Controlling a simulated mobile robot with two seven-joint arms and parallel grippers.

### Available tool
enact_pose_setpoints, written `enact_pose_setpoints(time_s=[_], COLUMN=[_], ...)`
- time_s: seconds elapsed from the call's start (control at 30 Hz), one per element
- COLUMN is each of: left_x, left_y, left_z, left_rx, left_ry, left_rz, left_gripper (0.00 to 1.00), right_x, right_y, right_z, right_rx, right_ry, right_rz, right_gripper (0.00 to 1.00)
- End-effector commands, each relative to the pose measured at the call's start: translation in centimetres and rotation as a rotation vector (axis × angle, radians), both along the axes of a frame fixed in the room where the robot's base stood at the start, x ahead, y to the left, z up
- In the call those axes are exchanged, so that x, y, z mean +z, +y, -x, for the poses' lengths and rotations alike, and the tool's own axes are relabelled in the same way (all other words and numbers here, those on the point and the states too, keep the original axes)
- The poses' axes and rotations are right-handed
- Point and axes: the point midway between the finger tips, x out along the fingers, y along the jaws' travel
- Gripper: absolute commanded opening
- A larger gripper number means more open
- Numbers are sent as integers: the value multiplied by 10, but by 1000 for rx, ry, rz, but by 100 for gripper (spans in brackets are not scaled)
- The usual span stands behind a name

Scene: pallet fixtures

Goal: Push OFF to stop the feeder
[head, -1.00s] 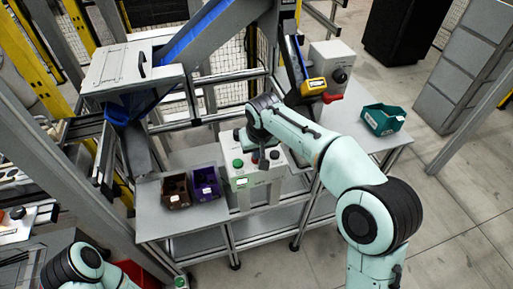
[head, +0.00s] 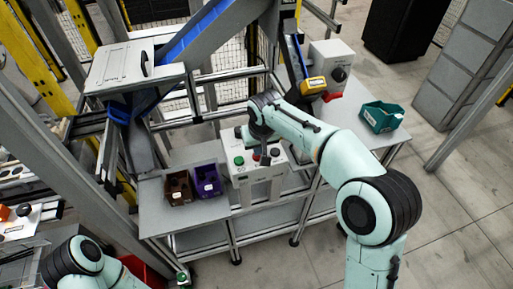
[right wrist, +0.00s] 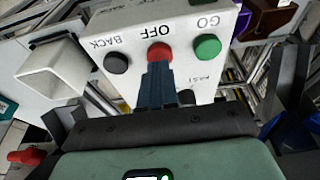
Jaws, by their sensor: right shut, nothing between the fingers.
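The pale control box (head: 245,173) stands on the bench in the middle of the head view. In the right wrist view the box (right wrist: 185,22) shows a red button (right wrist: 159,50) under the word OFF, a black button (right wrist: 116,62) by BACK and a green button (right wrist: 207,46) by GO. My right gripper (right wrist: 158,66) is shut and empty. Its dark fingertips overlap the lower edge of the red button; I cannot tell whether they touch it. In the head view my right gripper (head: 262,154) is over the box face. Only my left arm shows at bottom left, not its gripper.
A brown bin (head: 178,190) and a purple bin (head: 207,182) stand left of the box. A teal bin (head: 381,117) is on the right bench. A second grey box (head: 329,60) with a black knob stands behind, near a blue and yellow chute.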

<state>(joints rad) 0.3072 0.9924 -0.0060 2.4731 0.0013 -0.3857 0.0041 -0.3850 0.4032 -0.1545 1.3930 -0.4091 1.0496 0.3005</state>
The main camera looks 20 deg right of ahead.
Motion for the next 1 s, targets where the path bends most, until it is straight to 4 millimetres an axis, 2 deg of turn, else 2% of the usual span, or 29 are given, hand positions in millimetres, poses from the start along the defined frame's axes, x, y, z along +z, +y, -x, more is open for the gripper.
enact_pose_setpoints(time_s=[0.03, 0.07, 0.17, 0.3, 0.43, 0.63, 1.0], left_x=[20, 27, 20, 23, 27, 29, 29], left_y=[0, 0, 0, 0, 0, 0, 0], left_z=[-14, -19, -14, -16, -19, -21, -21], left_rx=[0, 0, 0, 0, 0, 0, 0], left_ry=[-16, -22, -17, -19, -21, -24, -24], left_rz=[0, 0, 0, 0, 0, -1, -1], left_gripper=[43, 43, 43, 43, 43, 43, 43], right_x=[27, 37, 55, 85, 106, 121, 122], right_y=[-2, -3, -2, -1, -1, -1, -1], right_z=[-7, -9, 1, 10, 15, 20, 20], right_rx=[-1, -2, 1, 2, 2, 2, 2], right_ry=[-18, -24, -25, -25, -25, -23, -24], right_rz=[-4, -5, -8, -8, -8, -7, -7], right_gripper=[0, 0, 0, 0, 0, 0, 0])
